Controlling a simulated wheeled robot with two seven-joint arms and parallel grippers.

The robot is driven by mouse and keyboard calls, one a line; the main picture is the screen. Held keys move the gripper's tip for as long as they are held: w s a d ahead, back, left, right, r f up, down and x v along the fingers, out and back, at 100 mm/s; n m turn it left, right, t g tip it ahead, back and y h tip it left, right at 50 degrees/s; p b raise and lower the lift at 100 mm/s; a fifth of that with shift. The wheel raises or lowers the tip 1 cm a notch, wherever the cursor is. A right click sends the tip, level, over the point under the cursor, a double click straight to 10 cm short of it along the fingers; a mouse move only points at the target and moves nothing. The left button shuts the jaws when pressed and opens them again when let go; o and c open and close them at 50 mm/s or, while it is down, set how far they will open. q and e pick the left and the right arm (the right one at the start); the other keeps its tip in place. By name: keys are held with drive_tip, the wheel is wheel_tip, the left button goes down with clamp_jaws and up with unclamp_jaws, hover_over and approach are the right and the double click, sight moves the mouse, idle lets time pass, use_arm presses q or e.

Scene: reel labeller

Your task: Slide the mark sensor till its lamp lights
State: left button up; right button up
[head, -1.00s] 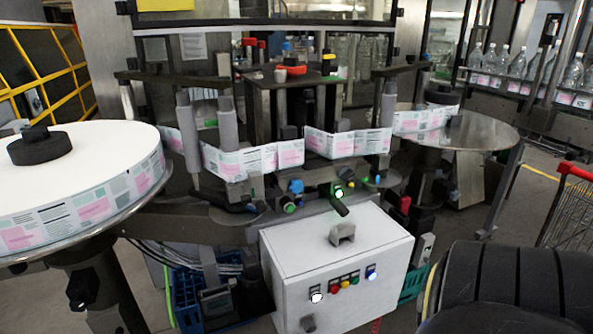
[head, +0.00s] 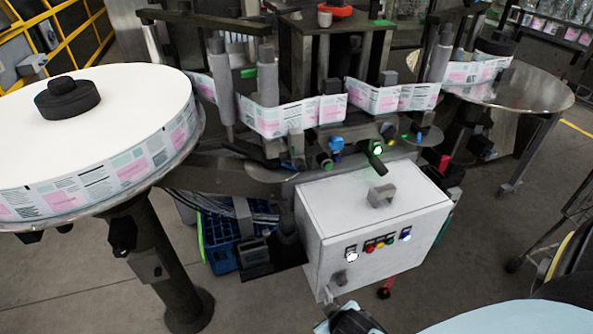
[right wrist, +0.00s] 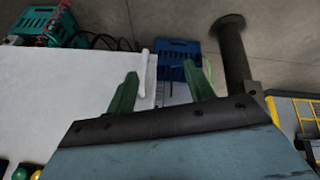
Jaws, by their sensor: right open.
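Below the label web (head: 284,118) in the head view, a small dark unit carries a lit green-white lamp (head: 378,150). Beside it on the left are a blue knob (head: 336,143) and a small grey block (head: 297,143). I cannot tell for certain which of these is the mark sensor. My right gripper (head: 345,318) shows at the bottom edge of the head view, in front of the white control box and well short of the web. In the right wrist view its green fingers (right wrist: 165,88) are apart with nothing between them. My left gripper is not in view.
The white control box (head: 330,205) with lit buttons and a grey block on top stands below the web. A big label reel (head: 120,85) is at left, a steel disc table (head: 540,90) at right. A blue crate (right wrist: 178,45) and dark post (right wrist: 235,60) show in the wrist view.

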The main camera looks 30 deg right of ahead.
drive_tip(key=w+r+t, duration=0.1)
drive_tip(key=r, duration=0.6)
drive_tip(key=w+d+r+m+t+h+p, duration=0.1)
drive_tip(key=w+r, duration=0.1)
drive_tip(key=r, duration=0.5)
drive_tip(key=w+d+r+m+t+p, duration=0.1)
drive_tip(key=r, duration=0.6)
drive_tip(key=shift+w+r+h, duration=0.1)
drive_tip(key=shift+w+h, duration=0.2)
drive_tip(key=shift+h, duration=0.1)
drive_tip(key=m+t, duration=0.1)
drive_tip(key=t, duration=0.8)
approach(298, 139)
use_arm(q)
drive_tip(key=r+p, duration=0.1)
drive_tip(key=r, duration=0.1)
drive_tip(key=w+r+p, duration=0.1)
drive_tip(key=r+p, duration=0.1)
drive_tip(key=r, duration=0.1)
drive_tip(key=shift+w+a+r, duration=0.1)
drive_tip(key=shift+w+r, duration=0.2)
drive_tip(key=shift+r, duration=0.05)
use_arm(e)
drive_tip(key=shift+m+h, duration=0.3)
drive_tip(key=shift+h, duration=0.1)
drive_tip(key=x, duration=1.1)
drive_tip(key=shift+w+a, duration=0.2)
drive_tip(key=shift+w, duration=0.1)
drive_tip(key=shift+c, duration=0.2)
